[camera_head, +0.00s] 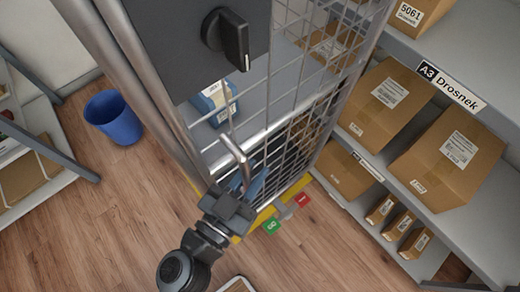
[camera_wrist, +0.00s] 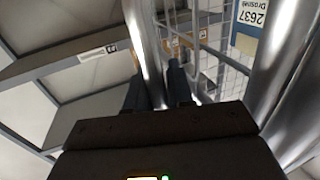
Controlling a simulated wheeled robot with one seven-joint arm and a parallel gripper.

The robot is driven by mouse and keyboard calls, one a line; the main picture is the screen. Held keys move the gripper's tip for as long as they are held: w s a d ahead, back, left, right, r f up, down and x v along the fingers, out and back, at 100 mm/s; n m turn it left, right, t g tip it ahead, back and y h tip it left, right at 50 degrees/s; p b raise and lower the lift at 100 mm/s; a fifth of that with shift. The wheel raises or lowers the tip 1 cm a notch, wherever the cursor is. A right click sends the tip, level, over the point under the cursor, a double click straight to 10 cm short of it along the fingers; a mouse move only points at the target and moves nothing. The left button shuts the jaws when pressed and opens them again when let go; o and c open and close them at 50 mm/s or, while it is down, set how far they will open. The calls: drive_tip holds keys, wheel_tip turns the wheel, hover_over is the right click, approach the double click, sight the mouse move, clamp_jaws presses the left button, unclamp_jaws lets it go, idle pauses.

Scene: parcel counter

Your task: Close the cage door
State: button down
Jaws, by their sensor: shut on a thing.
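The cage door (camera_head: 285,120) is a wire-mesh panel in a grey metal frame, seen steeply from above in the head view. A dark lock plate with a black turn knob (camera_head: 228,38) is at its upper part. A bent metal bar handle (camera_head: 234,150) stands out below the plate. My gripper (camera_head: 243,184) is at the handle's lower end, shut on it; the fingers partly hide the grip. In the wrist view, a shiny vertical bar (camera_wrist: 143,40) passes between my dark fingers (camera_wrist: 156,82). I cannot tell how far the door stands from its frame.
Shelves with cardboard boxes (camera_head: 450,150) stand close on the right. A blue labelled parcel (camera_head: 214,102) shows beside the mesh. A blue bin (camera_head: 113,116) stands on the wooden floor at left, near another shelf. Yellow floor marking (camera_head: 265,214) and small coloured tags lie below the mesh.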

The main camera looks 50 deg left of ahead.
drive_tip(key=shift+s+a, duration=0.15)
drive_tip(key=shift+a, duration=0.15)
drive_tip(key=c, duration=1.1)
unclamp_jaws()
drive_tip(key=shift+s, duration=0.1)
drive_tip(key=v, duration=0.7)
drive_tip(key=shift+s+d+b, duration=0.2)
drive_tip(key=shift+d+b, duration=0.05)
drive_tip(key=shift+b, duration=0.2)
drive_tip(key=s+d+r+m+h, duration=0.1)
drive_tip(key=d+r+h, duration=0.1)
drive_tip(key=d, duration=1)
drive_tip(key=s+d+r+m+g+h, duration=0.1)
drive_tip(key=d+r, duration=0.3)
drive_tip(key=d, duration=0.8)
drive_tip(key=s+d+r+m+g+h, duration=0.1)
drive_tip(key=s+d+r+m+h, duration=0.1)
drive_tip(key=d, duration=1.1)
drive_tip(key=shift+s+r+h, duration=0.3)
drive_tip(key=shift+r+h, duration=0.3)
drive_tip(key=shift+r, duration=0.3)
